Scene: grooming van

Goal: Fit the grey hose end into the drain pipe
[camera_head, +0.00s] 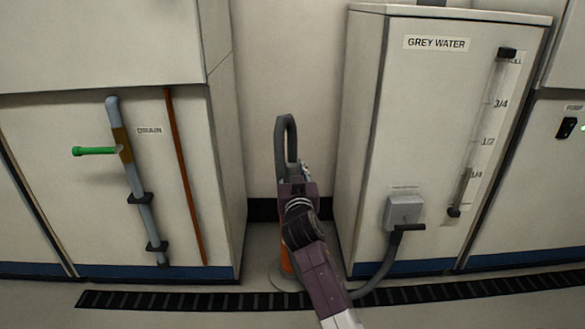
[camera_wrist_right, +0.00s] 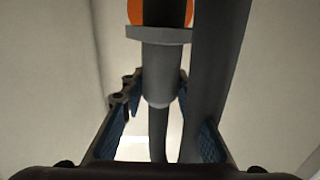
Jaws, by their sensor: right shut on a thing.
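My right gripper (camera_head: 298,190) is shut on the grey hose end (camera_wrist_right: 162,75), just below the middle of the head view. The grey hose (camera_head: 287,125) makes a tall narrow loop above it. In the wrist view the collar of the hose end lies between the fingers, and its flange overlaps an orange ring with a dark middle (camera_wrist_right: 189,12). An orange upright pipe (camera_head: 285,262), apparently the drain pipe, stands on the floor directly below the gripper, partly hidden by it. I cannot tell whether the hose end is inside it. My left gripper is out of view.
A grey water cabinet (camera_head: 365,150) stands right, with an outlet box (camera_head: 403,210) and hose. At left, a cabinet marked DRAIN carries a grey-blue pipe (camera_head: 135,180) with a green handle (camera_head: 95,151). A black floor grating (camera_head: 190,300) runs along the front.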

